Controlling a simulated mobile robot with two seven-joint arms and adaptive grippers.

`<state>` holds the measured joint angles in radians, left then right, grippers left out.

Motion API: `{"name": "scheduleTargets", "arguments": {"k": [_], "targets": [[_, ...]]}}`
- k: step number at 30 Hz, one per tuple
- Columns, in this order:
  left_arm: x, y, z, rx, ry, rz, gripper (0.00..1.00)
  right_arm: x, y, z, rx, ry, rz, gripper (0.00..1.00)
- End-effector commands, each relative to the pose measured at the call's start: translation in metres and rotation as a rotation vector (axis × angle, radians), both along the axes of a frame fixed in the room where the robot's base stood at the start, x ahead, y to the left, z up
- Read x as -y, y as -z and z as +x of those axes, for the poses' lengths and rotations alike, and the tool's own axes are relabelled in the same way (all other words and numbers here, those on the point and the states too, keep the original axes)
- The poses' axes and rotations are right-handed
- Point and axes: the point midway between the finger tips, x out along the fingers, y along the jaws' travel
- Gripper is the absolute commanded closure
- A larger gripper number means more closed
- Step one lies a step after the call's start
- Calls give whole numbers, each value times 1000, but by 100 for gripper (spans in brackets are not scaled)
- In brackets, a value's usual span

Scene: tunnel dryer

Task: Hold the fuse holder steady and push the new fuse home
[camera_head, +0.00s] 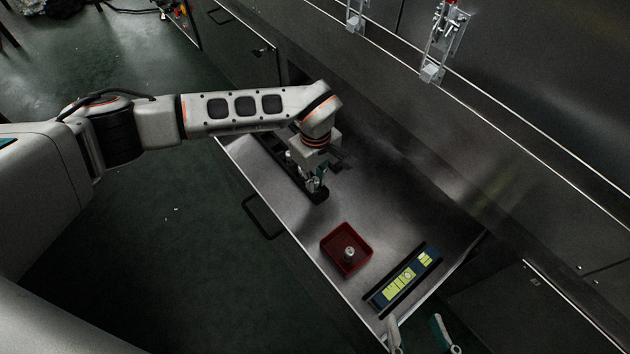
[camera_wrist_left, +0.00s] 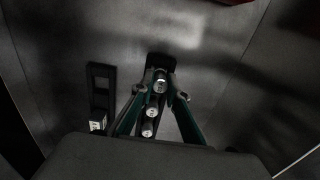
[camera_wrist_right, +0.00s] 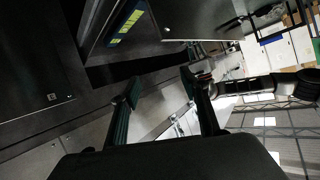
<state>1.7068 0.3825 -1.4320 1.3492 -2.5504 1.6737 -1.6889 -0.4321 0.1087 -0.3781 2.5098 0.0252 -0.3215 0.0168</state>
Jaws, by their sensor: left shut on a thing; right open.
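My left gripper (camera_head: 315,184) is over the metal surface at the end of a long black fuse holder (camera_head: 284,166). In the left wrist view its fingers (camera_wrist_left: 160,92) close on both sides of the black holder (camera_wrist_left: 158,60). Three silver-capped cylinders, apparently fuses (camera_wrist_left: 152,111), stand in a row between the fingers. The fingers and the wrist body hide part of the holder. A small pale cylinder (camera_head: 349,252) stands in a red tray (camera_head: 364,239). My right gripper (camera_head: 415,322) is open and empty at the bottom edge, and its spread fingers (camera_wrist_right: 160,84) show in the right wrist view.
A dark blue device with yellow-green labels (camera_head: 404,281) lies right of the red tray; part of it shows in the right wrist view (camera_wrist_right: 126,26). A smaller black block (camera_wrist_left: 101,90) lies beside the holder. A steel wall rises behind. Bare metal surrounds the tray.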

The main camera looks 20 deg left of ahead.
Motion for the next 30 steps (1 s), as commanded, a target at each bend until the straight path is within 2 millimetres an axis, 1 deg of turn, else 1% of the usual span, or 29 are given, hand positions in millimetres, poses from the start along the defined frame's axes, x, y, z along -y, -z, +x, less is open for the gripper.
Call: {"name": "scheduleTargets", "arguments": {"k": [1, 5, 6, 7, 9, 15, 18, 22, 25, 30], "targets": [[0, -22, 6, 19, 0, 1, 100, 4, -10, 5, 23, -6, -27, 55], [0, -58, 8, 25, 0, 0, 100, 18, -20, 13, 59, -26, -114, 55], [0, -70, 9, 27, 1, 0, 100, 22, -23, 15, 68, -30, -135, 55], [0, -79, 9, 27, 1, 0, 100, 24, -21, 14, 65, -33, -149, 55], [0, -99, 9, 29, 1, 0, 100, 30, 4, -1, 9, -46, -188, 55], [0, -148, 6, 22, 0, 0, 100, 41, 10, -5, -6, -53, -239, 55], [0, -165, 5, 17, 0, 1, 100, 45, 15, -8, -17, -58, -259, 55], [0, -180, 4, 13, 0, 0, 100, 49, 17, -9, -21, -60, -275, 55], [0, -186, 3, 9, 0, 0, 100, 52, 20, -10, -27, -60, -285, 55], [0, -188, 2, 4, 0, -1, 100, 55, 25, -14, -40, -59, -292, 55]]}}
